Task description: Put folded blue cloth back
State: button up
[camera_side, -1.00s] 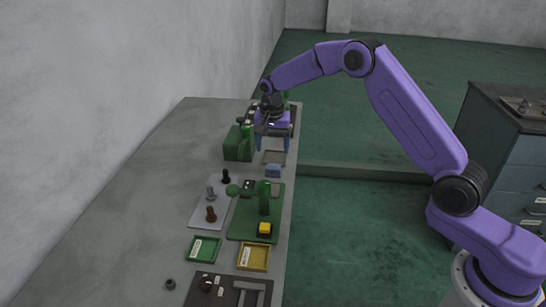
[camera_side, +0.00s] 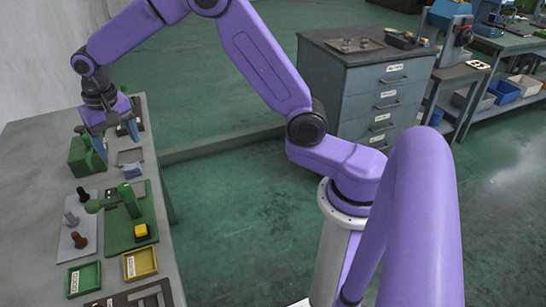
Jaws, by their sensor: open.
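A small blue folded cloth (camera_side: 132,170) lies on the grey bench (camera_side: 25,165), close to its right edge. It is just in front of a shallow grey frame or tray (camera_side: 130,156), and appears to lie outside it. The gripper partly hides the far end of the bench.
A green block (camera_side: 87,155) stands left of the gripper. Nearer are a green plate with a green fixture (camera_side: 130,200) and yellow button (camera_side: 141,231), a plate with dark bolts (camera_side: 80,240), a green tray (camera_side: 84,278) and a yellow tray (camera_side: 140,264). A drawer cabinet (camera_side: 365,90) stands right.

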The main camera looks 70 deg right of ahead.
jog(key=s+a+r+n, duration=0.15)
jog(key=s+n, duration=0.25)
jog(key=s, duration=0.6)
jog(key=s+r+n, duration=0.2)
jog(key=s+n, duration=0.3)
jog(key=s, duration=0.5)
jog(key=s+d+f+n, duration=0.1)
jog(key=s+d+n, duration=0.2)
jog(key=s, duration=0.5)
jog(key=s+d+f+n+y, duration=0.1)
jog(key=s+d+n, duration=0.3)
jog(key=s, duration=0.5)
jog(key=shift+g, duration=0.4)
